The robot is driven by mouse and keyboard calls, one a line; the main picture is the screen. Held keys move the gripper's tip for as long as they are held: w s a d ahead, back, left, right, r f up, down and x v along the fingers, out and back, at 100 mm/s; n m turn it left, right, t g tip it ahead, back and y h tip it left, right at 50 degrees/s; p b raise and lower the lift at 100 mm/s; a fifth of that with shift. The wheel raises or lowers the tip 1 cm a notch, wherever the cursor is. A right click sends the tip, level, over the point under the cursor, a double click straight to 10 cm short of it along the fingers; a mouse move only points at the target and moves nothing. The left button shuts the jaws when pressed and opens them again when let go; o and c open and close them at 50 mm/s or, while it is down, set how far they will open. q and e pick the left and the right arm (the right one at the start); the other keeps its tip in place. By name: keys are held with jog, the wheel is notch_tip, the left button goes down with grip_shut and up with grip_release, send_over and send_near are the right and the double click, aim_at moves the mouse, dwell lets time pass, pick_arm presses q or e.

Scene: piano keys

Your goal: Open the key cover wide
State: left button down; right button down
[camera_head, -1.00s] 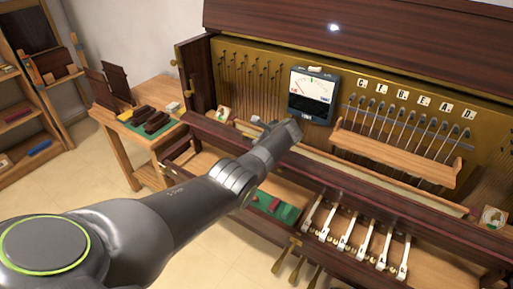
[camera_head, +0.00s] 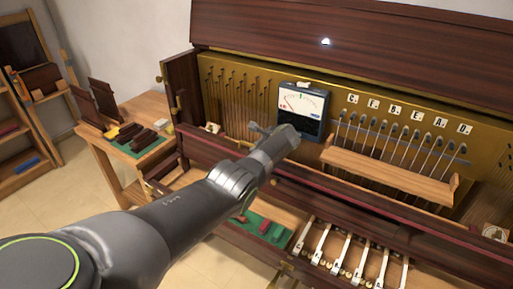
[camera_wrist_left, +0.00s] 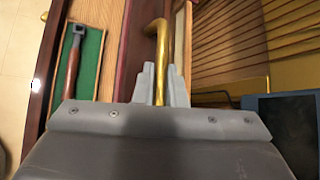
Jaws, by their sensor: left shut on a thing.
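The key cover (camera_head: 340,193) is a long dark wooden board with a red strip along its upper edge, running across the piano front in the head view. My left gripper (camera_head: 259,129) is at its left part, below and left of the meter. In the left wrist view my left gripper (camera_wrist_left: 160,84) is shut on a bent brass handle (camera_wrist_left: 159,38) beside the cover's dark red wood (camera_wrist_left: 130,45). My right gripper is not in view.
A blue-framed meter (camera_head: 303,108) stands just behind my gripper. A light wooden rack (camera_head: 385,175) with lettered tags is to its right. A green tray (camera_head: 262,228) and white-topped keys (camera_head: 345,255) lie below the cover. A wooden bench (camera_head: 110,160) with dark blocks is at left.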

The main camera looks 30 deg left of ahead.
pick_arm(q)
jog(key=c, duration=1.8)
grip_release()
jog(key=shift+f, duration=0.1)
jog(key=shift+o, duration=0.2)
jog(key=shift+s+d+r+p, duration=0.15)
jog(key=shift+d+r+p, duration=0.2)
jog(key=shift+r+p, duration=0.15)
jog(key=p+v, duration=0.1)
jog(key=v, duration=0.4)
jog(key=shift+d+p, duration=0.1)
jog(key=shift+p, duration=0.25)
jog(key=b+v, duration=0.1)
jog(key=v, duration=1)
